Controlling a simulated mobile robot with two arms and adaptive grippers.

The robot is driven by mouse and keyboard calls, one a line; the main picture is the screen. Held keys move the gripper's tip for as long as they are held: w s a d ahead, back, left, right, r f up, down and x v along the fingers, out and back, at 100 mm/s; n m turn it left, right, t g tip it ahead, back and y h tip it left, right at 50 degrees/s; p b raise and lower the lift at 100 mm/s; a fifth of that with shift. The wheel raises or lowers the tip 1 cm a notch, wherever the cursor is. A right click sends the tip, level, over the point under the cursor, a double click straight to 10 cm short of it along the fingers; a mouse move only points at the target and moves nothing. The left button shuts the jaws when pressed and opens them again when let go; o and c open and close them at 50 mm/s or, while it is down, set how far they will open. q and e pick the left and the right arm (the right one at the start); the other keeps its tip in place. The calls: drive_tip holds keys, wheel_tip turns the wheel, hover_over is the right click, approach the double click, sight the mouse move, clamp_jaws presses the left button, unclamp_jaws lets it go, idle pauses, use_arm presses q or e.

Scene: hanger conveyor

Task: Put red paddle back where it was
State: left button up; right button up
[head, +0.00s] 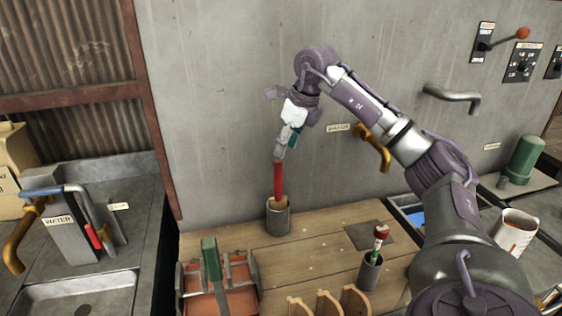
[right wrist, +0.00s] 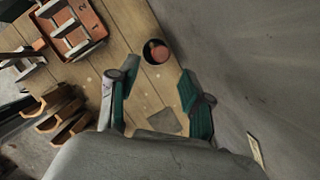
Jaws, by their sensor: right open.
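The red paddle (head: 278,182) stands upright in a grey cup (head: 278,221) at the back of the wooden table, near the wall. In the right wrist view the red paddle (right wrist: 159,52) shows as a red-brown shape inside the dark-rimmed cup (right wrist: 147,50). My right gripper (head: 281,150) is just above the paddle's top in the head view. In the right wrist view its fingers (right wrist: 160,85) are spread apart, with nothing between them. My left gripper is not in view.
An orange tray (head: 190,306) with grey dividers and a green-handled piece (head: 211,258) is at the front left. A second cup (head: 370,270) holds a red-topped item (head: 381,232). Wooden curved holders (head: 328,303) stand at the front. A sink (head: 75,298) is at the left.

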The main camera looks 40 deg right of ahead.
drive_tip(key=shift+v, duration=1.75)
